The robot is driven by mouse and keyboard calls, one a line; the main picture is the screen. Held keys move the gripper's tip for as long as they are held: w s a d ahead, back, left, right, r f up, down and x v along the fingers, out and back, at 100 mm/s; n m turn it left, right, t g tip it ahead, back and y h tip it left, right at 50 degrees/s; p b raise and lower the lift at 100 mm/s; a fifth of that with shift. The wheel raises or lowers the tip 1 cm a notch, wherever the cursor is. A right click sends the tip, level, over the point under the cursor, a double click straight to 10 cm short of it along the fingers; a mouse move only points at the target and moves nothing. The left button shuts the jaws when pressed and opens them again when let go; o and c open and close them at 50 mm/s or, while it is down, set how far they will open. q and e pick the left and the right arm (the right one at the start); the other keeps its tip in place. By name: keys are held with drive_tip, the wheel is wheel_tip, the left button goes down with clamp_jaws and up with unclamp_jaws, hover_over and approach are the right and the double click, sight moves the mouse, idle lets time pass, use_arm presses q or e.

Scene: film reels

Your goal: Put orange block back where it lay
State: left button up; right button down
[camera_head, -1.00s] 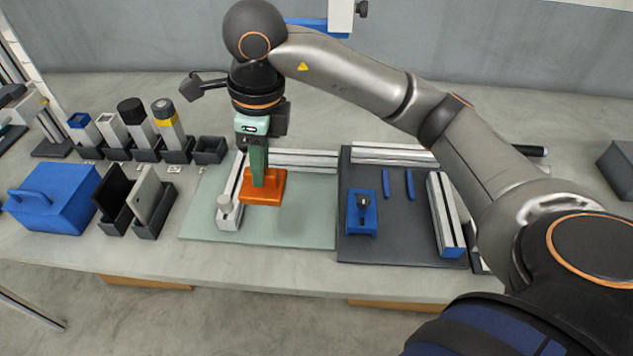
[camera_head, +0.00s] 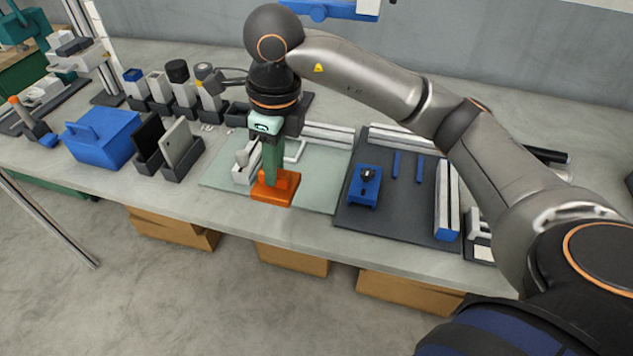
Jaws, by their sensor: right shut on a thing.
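The orange block (camera_head: 274,192) is a flat piece with a raised part, at the front left area of the pale green mat (camera_head: 319,190). My right gripper (camera_head: 272,172) points straight down and is shut on the orange block from above. The gripper hides part of the block's top. I cannot tell whether the block touches the mat or hangs just over it. My left gripper is not in view.
A white fixture (camera_head: 245,170) stands close left of the gripper. A dark mat (camera_head: 385,222) with a blue clamp (camera_head: 364,187) lies to the right. A blue box (camera_head: 101,139) and black holders (camera_head: 182,167) stand left. The table's front edge is close.

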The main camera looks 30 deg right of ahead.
drive_tip(key=w+d+f, duration=0.1)
drive_tip(key=d+f, duration=0.3)
drive_tip(key=w+d+f+p, duration=0.1)
drive_tip(key=w+d+f, duration=0.1)
drive_tip(key=d+f, duration=0.1)
drive_tip(key=w+d+f+p, duration=0.1)
drive_tip(key=w+d+f, duration=0.1)
drive_tip(key=d+f, duration=0.2)
drive_tip(key=shift+d+f, duration=0.3)
drive_tip(key=shift+f, duration=0.3)
drive_tip(key=shift+f, duration=0.1)
drive_tip(key=shift+f, duration=0.15)
drive_tip(key=c, duration=0.7)
unclamp_jaws()
